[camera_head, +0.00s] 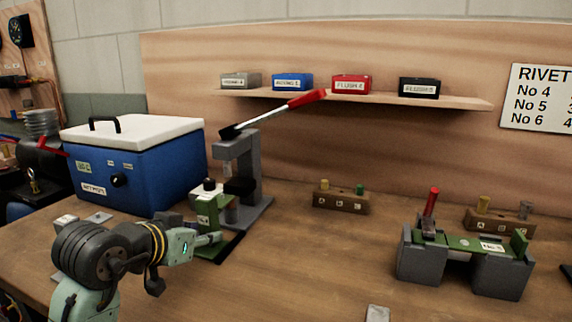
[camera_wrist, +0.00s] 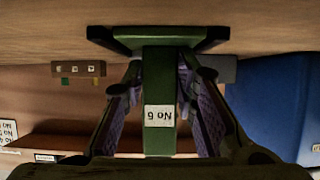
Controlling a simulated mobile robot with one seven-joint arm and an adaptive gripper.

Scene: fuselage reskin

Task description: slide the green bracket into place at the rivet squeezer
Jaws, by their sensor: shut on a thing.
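The green bracket (camera_head: 208,206) stands upright on the bench at the left front of the rivet squeezer (camera_head: 251,165), close to its base. I cannot tell whether they touch. The squeezer is grey with a long lever ending in a red grip (camera_head: 307,98). My gripper (camera_head: 212,238) reaches the bracket from the left and is shut on it. In the wrist view the bracket (camera_wrist: 160,140) shows upside down with a "No 6" label, between the two fingers of my gripper (camera_wrist: 160,85). The bracket's wide foot lies at the top of that view.
A blue cooler box (camera_head: 140,165) stands behind my arm at left. A wooden block with pegs (camera_head: 340,200) is right of the squeezer. Grey supports (camera_head: 500,275) carry another green part at right. A shelf (camera_head: 450,100) holds labelled boxes. The middle bench is clear.

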